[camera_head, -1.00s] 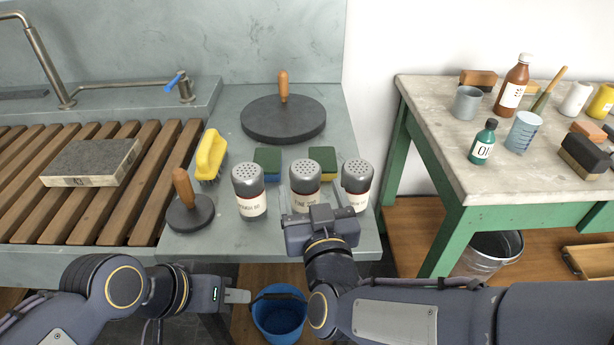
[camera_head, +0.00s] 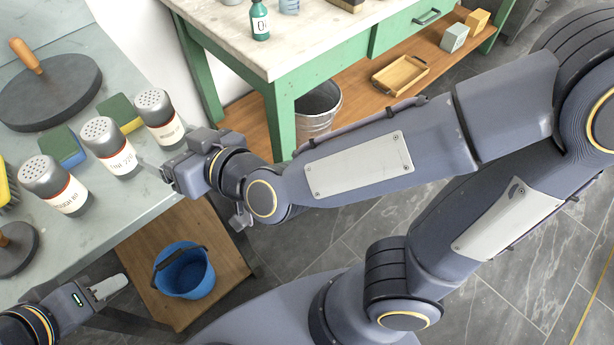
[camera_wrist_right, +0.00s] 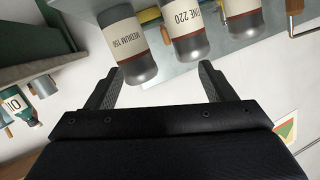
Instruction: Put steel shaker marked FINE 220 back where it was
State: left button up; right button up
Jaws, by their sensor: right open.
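The steel shaker marked FINE 220 (camera_head: 110,147) stands upright on the grey counter, in the middle of a row of three; its label also shows in the right wrist view (camera_wrist_right: 183,27). The ROUGH shaker (camera_head: 55,186) stands on its left, and the MEDIUM shaker (camera_head: 160,119) on its right, also in the wrist view (camera_wrist_right: 129,47). My right gripper (camera_head: 155,168) is open and empty at the counter's front edge, apart from FINE 220; its fingers also show in the wrist view (camera_wrist_right: 156,88). My left gripper (camera_head: 108,287) is low at left, its jaw gap unclear.
Two sponges (camera_head: 62,146) (camera_head: 120,112) and a dark disc with a wooden handle (camera_head: 50,92) lie behind the shakers. A smaller handled disc (camera_head: 14,248) is at left. A blue bucket (camera_head: 184,270) stands below; a green-legged table (camera_head: 282,120) is at right.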

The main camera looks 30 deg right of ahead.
jog(key=s+d+f+m+g+h, duration=0.2)
jog(key=s+d, duration=0.5)
jog(key=d, duration=0.4)
jog(key=s+d+f+m+g+h, duration=0.2)
jog(key=s+d+f+g, duration=0.3)
jog(key=d, duration=0.7)
jog(key=shift+s+f+m, duration=0.4)
jog(key=shift+s+m, duration=0.1)
jog(key=shift+s, duration=0.65)
